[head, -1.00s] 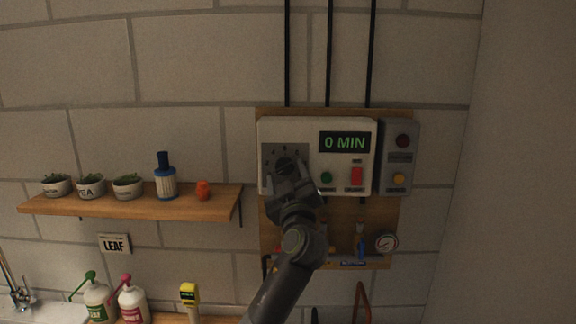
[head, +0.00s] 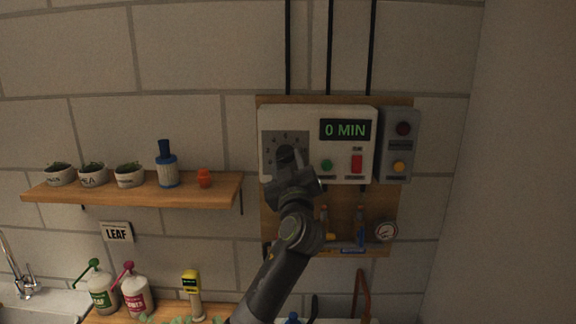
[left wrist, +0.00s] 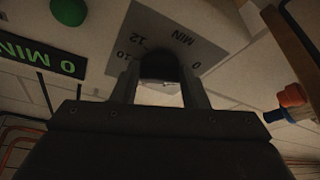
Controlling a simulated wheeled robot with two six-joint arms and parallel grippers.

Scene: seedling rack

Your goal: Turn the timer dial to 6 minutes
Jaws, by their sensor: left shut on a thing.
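The timer is a white box (head: 304,113) on a wooden board on the wall, with a display (head: 345,130) reading 0 MIN in green. Its dark dial (head: 286,153) sits on a grey scale plate (head: 271,144) at the box's left and is partly hidden by my gripper. My left gripper (head: 288,166) is at the dial, shut on it. In the left wrist view the dark dial (left wrist: 159,64) is between the two fingers (left wrist: 160,85); 0, 10, 12 and MIN are readable on the plate (left wrist: 172,36). The dial's pointer cannot be made out. My right gripper is not in view.
A green button (head: 326,165) and a red switch (head: 357,163) are right of the dial. A grey box (head: 401,145) with a yellow button adjoins the timer. A wooden shelf (head: 140,194) with pots, a blue bottle and an orange object is at left.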

